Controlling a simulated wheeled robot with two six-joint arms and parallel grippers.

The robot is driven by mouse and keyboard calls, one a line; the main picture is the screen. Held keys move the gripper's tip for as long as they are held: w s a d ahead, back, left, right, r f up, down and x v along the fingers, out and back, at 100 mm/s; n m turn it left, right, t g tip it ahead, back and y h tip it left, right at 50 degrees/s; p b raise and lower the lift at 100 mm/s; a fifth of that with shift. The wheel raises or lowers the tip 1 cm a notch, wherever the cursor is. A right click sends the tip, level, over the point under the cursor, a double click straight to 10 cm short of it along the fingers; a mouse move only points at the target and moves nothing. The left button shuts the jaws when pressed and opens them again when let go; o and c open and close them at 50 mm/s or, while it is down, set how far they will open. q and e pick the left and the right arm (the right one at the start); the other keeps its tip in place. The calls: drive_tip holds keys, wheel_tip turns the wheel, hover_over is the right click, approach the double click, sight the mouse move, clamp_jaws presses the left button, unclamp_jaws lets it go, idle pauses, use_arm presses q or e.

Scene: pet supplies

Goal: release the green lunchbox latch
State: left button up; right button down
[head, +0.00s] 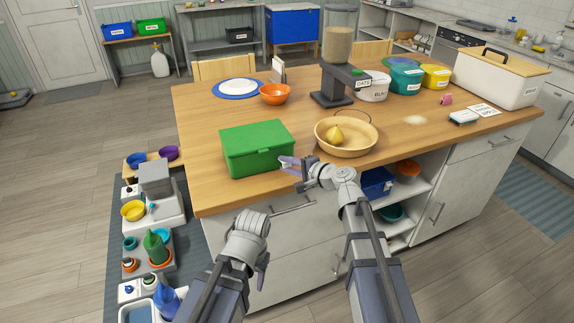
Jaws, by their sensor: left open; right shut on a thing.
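The green lunchbox (254,147) sits with its lid closed at the front left of the wooden island top. My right gripper (286,163) is at the lunchbox's front right corner, shut on its latch. The latch itself is too small and too covered by the fingers to see clearly. My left gripper (261,268) is open and empty, low in front of the island's drawers, below the counter edge and apart from the lunchbox.
An orange bowl (275,94) and a dispenser (338,60) stand behind. The island's front edge (235,205) lies between my arms and the lunchbox.

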drive_tip(key=shift+f, duration=0.1)
drive_tip(key=shift+f, duration=0.15)
drive_tip(key=f+t+y+b, duration=0.1)
drive_tip(key=b, duration=0.4)
drive_tip(key=shift+s+f+n+t, duration=0.1)
drive_tip(key=shift+n+t, duration=0.3)
drive_tip(key=shift+b, duration=0.55)
drive_tip(key=shift+r, duration=0.2)
drive_tip(key=c, duration=0.8)
unclamp_jaws()
drive_tip(key=shift+o, duration=0.2)
